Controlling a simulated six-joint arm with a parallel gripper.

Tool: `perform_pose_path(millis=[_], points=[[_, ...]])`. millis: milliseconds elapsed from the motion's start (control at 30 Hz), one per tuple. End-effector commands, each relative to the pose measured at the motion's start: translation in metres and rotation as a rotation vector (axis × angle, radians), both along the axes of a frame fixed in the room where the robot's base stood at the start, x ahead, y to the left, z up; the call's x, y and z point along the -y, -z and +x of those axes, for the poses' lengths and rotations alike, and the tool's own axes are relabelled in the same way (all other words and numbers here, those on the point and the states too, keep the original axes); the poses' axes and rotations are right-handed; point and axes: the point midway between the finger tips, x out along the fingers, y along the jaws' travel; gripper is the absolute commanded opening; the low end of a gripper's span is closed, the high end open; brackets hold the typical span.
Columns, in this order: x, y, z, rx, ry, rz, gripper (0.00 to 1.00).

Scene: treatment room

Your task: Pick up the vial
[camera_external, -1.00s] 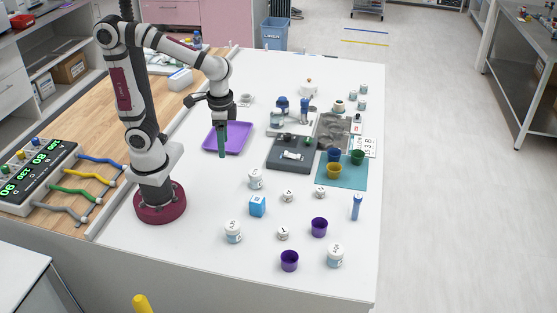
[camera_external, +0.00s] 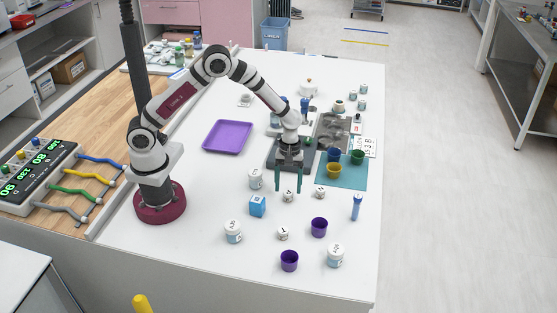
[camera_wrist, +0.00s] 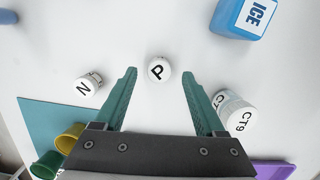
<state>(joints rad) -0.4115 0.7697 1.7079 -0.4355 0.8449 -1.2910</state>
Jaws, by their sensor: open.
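Several small white lettered containers stand on the white table; the frames do not settle which thing is the vial. The one marked P (camera_wrist: 158,71) is just beyond and between my fingertips in the wrist view; outside, it (camera_external: 288,196) shows between the fingers. The one marked N (camera_wrist: 88,86) is left of the fingers, and a larger CT9 bottle (camera_wrist: 232,112) is right of them. A slim upright blue tube (camera_external: 356,208) stands at the table's right side. My gripper (camera_external: 289,189) is open, pointing down, with nothing between its green fingers (camera_wrist: 158,73).
A blue ICE box (camera_external: 257,206) stands near the P container. Two purple cups (camera_external: 289,261) and more white bottles (camera_external: 233,231) are in front. A teal mat (camera_external: 342,183) with coloured cups lies right, a purple tray (camera_external: 228,137) left. The table's left front is clear.

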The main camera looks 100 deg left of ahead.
Motion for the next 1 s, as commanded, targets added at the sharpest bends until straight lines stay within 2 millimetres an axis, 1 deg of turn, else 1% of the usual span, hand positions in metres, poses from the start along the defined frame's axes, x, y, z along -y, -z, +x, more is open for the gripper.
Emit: perform_pose_path(millis=[33,133,367,400,567,600,767,1000], points=[[0.003,0.010,0.001,-0.003,0.002,-0.001,0.72],[0.004,0.022,0.001,-0.002,0.001,0.000,0.72],[0.005,0.025,0.001,0.001,0.002,0.001,0.72],[0.005,0.024,0.001,0.001,0.002,0.001,0.65],[0.005,0.024,0.001,0.001,0.002,0.001,0.36],[0.005,0.024,0.001,0.000,0.002,0.001,0.29],[0.004,0.024,0.001,0.000,0.002,0.001,0.00],[0.004,0.024,0.001,0.000,0.002,0.001,0.00]])
